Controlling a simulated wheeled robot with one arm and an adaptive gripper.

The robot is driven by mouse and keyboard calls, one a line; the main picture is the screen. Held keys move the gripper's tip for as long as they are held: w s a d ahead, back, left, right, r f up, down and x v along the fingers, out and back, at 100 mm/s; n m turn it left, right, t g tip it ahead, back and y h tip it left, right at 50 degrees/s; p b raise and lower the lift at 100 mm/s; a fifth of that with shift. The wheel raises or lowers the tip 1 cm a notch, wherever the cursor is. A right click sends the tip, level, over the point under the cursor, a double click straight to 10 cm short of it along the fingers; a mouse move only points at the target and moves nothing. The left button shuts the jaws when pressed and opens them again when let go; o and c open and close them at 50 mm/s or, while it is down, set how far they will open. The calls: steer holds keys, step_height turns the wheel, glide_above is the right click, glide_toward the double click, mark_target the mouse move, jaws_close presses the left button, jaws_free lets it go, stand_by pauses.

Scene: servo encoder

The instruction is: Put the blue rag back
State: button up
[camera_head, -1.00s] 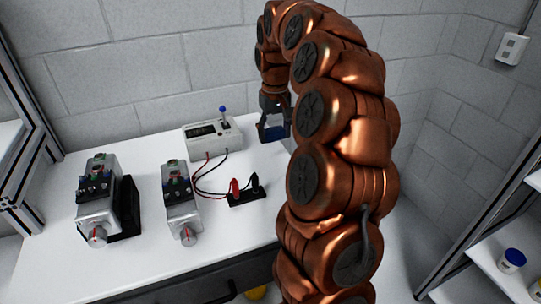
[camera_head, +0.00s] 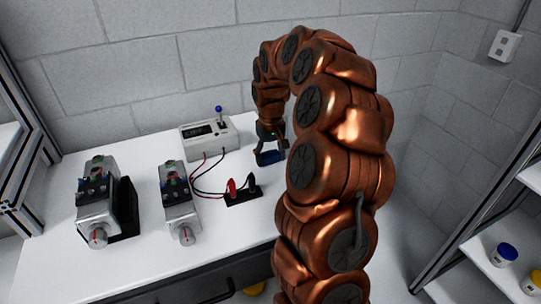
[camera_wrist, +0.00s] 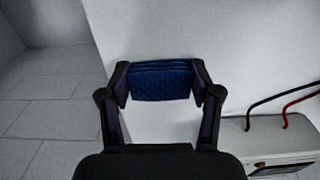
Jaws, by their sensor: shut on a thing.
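The blue rag (camera_wrist: 160,82) is a folded, quilted dark blue cloth. In the wrist view it spans the space between the two fingertips of my gripper (camera_wrist: 160,88), which is shut on it. In the head view my gripper (camera_head: 270,152) is low over the right back part of the white table (camera_head: 140,270), with the rag (camera_head: 271,157) as a small blue patch at its tips. I cannot tell whether the rag touches the table top.
A grey meter box (camera_head: 208,138) with a blue-knobbed lever stands left of my gripper. Its red and black leads run to a black block (camera_head: 243,195). Two servo units (camera_head: 180,205) (camera_head: 98,205) stand farther left. A shelf (camera_head: 500,275) with jars is at right.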

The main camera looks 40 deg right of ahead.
mark_target(270, 156)
steer(key=shift+f, duration=0.15)
steer(key=o, duration=1.4)
step_height(270, 156, up, 12)
steer(key=shift+r+b, duration=0.2)
steer(key=shift+b, duration=0.7)
